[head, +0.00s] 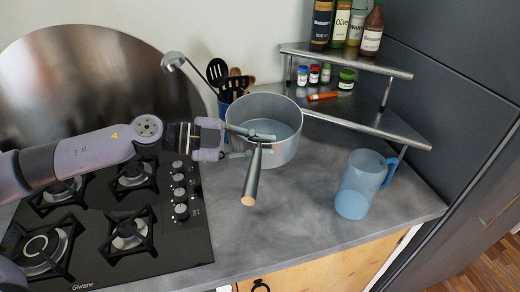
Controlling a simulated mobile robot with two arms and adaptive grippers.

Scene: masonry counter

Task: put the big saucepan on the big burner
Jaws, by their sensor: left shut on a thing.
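The big saucepan (284,150) is a grey metal pot standing upright on the counter, right of the stove. Its handle (252,182), with a wooden end, points toward the front. My left gripper (258,145) reaches across the stove from the left and is shut on the handle close to the pot wall. The pot looks empty. The big burner (41,250) is at the front left of the black gas stove and looks larger than the others. Nothing stands on it. My right gripper is not in view.
Stove knobs (180,195) line the stove's right side. A utensil holder (224,108) stands behind the pot. A blue jug (357,190) is to the right. A corner shelf (360,126) holds jars and bottles. The counter in front of the pot is clear.

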